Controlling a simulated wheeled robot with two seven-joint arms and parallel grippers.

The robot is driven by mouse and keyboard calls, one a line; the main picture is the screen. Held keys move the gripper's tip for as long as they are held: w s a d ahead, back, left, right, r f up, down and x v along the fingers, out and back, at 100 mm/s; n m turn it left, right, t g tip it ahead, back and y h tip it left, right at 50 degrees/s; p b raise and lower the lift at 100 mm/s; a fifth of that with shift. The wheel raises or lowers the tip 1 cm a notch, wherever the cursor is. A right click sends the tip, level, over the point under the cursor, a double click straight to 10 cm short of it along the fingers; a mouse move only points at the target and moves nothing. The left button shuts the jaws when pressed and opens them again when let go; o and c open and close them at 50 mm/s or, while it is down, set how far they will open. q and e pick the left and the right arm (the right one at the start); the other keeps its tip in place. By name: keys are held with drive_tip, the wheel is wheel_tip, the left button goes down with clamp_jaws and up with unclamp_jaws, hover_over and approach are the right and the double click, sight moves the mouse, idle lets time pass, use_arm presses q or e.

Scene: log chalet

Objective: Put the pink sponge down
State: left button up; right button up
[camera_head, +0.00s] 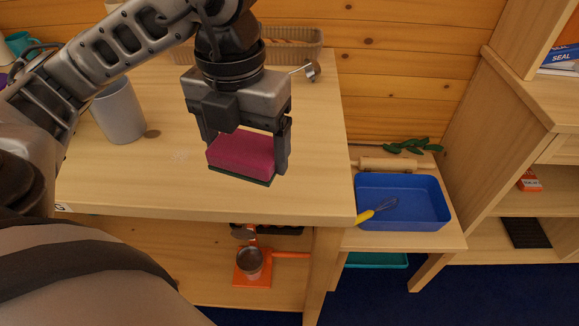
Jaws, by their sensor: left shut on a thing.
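The pink sponge (240,155) has a dark green underside and is held between the fingers of my left gripper (243,150). The gripper points down over the front part of the wooden table (313,160), with the sponge roughly level. I cannot tell whether the sponge's underside touches the tabletop or hangs a little above it. My right gripper is not in view.
A grey cup (119,112) stands to the left, and a woven basket (290,46) sits at the back. A metal scoop (312,70) lies near the basket. The tabletop right of the sponge is clear. A blue tray (403,200) with a whisk sits on a lower surface.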

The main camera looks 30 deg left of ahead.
use_arm(q)
drive_tip(key=n, duration=0.2)
drive_tip(key=s+n, duration=0.1)
drive_tip(key=shift+a+n, duration=0.25)
drive_tip(key=shift+n, duration=0.05)
drive_tip(key=w+f, duration=0.4)
drive_tip(key=w, duration=0.5)
hover_over(289, 165)
drive_tip(key=f, duration=0.5)
drive_tip(key=shift+s, duration=0.3)
drive_tip(key=shift+w+f, duration=0.15)
wheel_tip(289, 165, down, 3)
drive_tip(key=shift+w+f, duration=0.15)
drive_tip(key=shift+f, duration=0.3)
drive_tip(key=o, duration=0.8)
drive_tip(key=shift+r, duration=0.15)
wheel_tip(289, 165, up, 12)
drive_tip(key=shift+r+p, duration=0.1)
drive_tip(key=shift+p, duration=0.25)
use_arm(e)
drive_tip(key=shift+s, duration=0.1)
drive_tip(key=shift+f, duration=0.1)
